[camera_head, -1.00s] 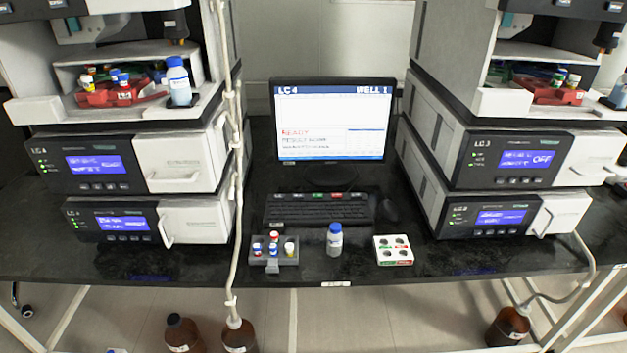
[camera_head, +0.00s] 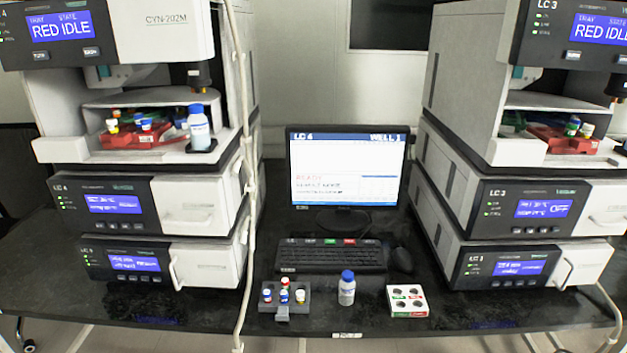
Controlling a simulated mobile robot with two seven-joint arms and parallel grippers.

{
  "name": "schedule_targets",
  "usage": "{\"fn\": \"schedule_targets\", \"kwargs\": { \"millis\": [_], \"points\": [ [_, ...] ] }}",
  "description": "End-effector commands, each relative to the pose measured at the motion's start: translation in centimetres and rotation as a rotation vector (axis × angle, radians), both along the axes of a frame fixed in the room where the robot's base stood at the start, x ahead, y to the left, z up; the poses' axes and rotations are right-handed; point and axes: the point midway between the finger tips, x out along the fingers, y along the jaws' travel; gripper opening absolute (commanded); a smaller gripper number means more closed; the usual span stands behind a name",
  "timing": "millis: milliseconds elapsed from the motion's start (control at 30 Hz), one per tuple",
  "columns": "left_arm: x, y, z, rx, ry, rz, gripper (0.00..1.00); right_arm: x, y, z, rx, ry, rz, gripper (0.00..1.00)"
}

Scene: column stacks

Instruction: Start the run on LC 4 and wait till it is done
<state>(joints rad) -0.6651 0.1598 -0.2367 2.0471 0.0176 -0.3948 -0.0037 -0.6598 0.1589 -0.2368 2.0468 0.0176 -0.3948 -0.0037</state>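The monitor (camera_head: 345,165) stands at the back of the bench between two instrument stacks. Its screen reads "LC 4", "WELL 1" and, in red, what looks like "READY". The keyboard (camera_head: 330,258) lies in front of it, with a green and a red key in its top row. The LC 4 stack (camera_head: 195,204) is on the left. Its top module (camera_head: 100,35) shows "RED IDLE". Its open bay holds a red tray (camera_head: 138,138) with several capped vials and a blue-capped bottle (camera_head: 199,128). Neither of my grippers is in view.
The LC 3 stack (camera_head: 530,208) stands on the right, also reading "RED IDLE", with another red tray (camera_head: 560,140). A grey vial rack (camera_head: 285,298), a blue-capped bottle (camera_head: 347,288), a white holder (camera_head: 407,300) and a mouse (camera_head: 401,260) sit on the bench. A tube hangs at left.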

Motion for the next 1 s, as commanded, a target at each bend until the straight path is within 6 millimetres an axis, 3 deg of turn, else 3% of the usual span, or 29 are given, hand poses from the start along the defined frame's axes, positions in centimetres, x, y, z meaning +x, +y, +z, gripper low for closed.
{"fn": "schedule_targets", "kwargs": {
  "millis": [300,1000],
  "points": [
    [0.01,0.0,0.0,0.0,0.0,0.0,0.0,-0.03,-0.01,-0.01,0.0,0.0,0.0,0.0],
    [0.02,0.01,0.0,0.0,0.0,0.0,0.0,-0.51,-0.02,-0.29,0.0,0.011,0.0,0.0]
  ]
}}
